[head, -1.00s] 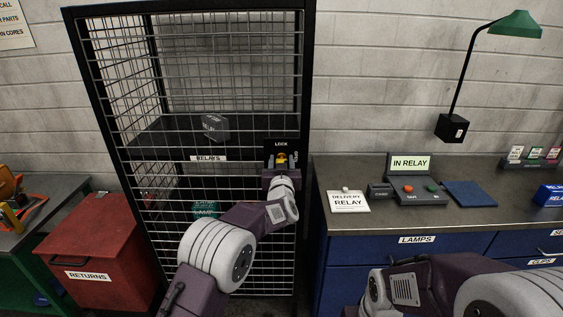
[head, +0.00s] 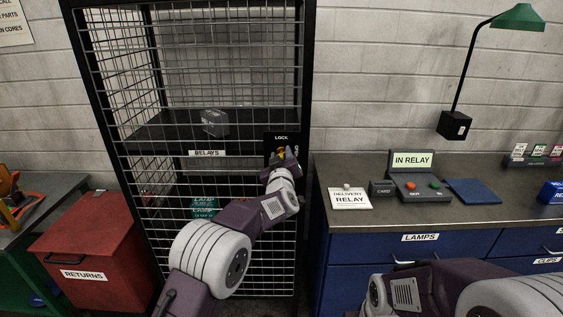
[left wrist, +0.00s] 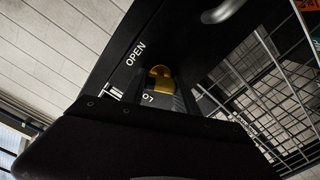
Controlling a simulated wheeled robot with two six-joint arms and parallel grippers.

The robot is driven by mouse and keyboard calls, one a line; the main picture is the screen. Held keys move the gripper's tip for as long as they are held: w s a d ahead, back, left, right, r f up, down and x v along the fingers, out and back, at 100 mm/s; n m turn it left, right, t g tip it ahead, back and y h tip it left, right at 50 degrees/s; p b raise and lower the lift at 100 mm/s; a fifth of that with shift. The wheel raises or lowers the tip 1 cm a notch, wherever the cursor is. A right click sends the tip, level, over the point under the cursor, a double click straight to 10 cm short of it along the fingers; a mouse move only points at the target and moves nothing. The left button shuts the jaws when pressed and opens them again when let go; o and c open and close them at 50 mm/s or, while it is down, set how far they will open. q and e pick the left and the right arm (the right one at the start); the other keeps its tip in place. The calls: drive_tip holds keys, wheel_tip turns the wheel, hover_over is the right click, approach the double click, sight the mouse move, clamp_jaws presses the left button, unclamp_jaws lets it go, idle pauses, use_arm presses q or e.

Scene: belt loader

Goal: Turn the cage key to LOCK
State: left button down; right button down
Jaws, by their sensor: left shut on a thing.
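The yellow cage key (head: 281,154) sits in the black lock plate (head: 270,138) on the right side of the cage door. LOCK is printed at the plate's top in the head view. My left gripper (head: 285,159) is shut on the key and looks rolled to one side. In the left wrist view the key (left wrist: 160,73) shows as a yellow bow near the word OPEN on the lock plate (left wrist: 130,75), with part of the LOCK word below it. The key's exact angle is partly hidden by my fingers. My right gripper is out of view.
The wire cage (head: 305,70) has a relay box (head: 214,122) on its shelf. The workbench (head: 420,222) stands right of the cage, with a card reader and sign on it. A red returns bin (head: 95,240) stands left.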

use_arm(q)
drive_tip(key=n+b, duration=0.4)
drive_tip(key=n, duration=0.2)
drive_tip(key=shift+a+f, duration=0.1)
drive_tip(key=shift+f, duration=0.05)
drive_tip(key=n+b, duration=0.1)
drive_tip(key=n, duration=0.2)
drive_tip(key=shift+n+b, duration=0.35)
drive_tip(key=shift+n, duration=0.05)
drive_tip(key=shift+n+b, duration=0.65)
drive_tip(key=shift+n, duration=0.75)
drive_tip(key=c, duration=0.9)
unclamp_jaws()
drive_tip(key=shift+s, duration=0.1)
